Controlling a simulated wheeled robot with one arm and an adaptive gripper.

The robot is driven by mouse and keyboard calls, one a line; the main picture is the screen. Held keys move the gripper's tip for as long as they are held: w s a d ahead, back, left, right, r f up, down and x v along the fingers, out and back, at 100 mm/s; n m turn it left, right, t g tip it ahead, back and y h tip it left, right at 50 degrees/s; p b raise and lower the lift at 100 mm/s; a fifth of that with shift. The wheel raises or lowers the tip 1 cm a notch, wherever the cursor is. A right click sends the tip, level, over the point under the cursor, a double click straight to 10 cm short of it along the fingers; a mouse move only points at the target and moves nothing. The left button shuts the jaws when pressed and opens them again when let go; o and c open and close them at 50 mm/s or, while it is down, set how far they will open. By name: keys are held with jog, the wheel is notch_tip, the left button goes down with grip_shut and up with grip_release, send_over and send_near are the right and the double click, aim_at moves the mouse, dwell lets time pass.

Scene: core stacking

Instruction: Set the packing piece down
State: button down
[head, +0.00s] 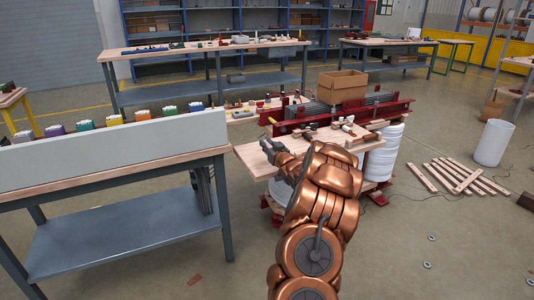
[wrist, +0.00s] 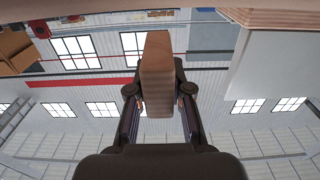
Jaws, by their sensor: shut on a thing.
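In the wrist view, my gripper (wrist: 158,95) is shut on the packing piece (wrist: 156,72), a plain wood-coloured block that sticks out past the fingertips. In the head view, my copper arm reaches forward and my gripper (head: 272,149) shows small and dark at the left front part of a wooden worktop (head: 255,165). The piece cannot be made out in the head view. I cannot tell whether it touches the worktop.
A cardboard box (head: 341,88) and red rails (head: 345,115) stand behind the worktop, with several small parts on it. A bench with a grey panel (head: 110,142) is at left. Loose planks (head: 460,176) and a white bin (head: 494,143) are on the floor at right.

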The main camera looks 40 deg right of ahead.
jog(key=shift+f, duration=1.65)
jog(key=shift+f, duration=0.2)
jog(key=c, duration=1.1)
grip_release()
jog(key=shift+r, duration=0.15)
jog(key=shift+s+a, duration=0.1)
jog(key=shift+s, duration=0.4)
jog(key=v, duration=1.1)
jog(key=shift+a, duration=0.1)
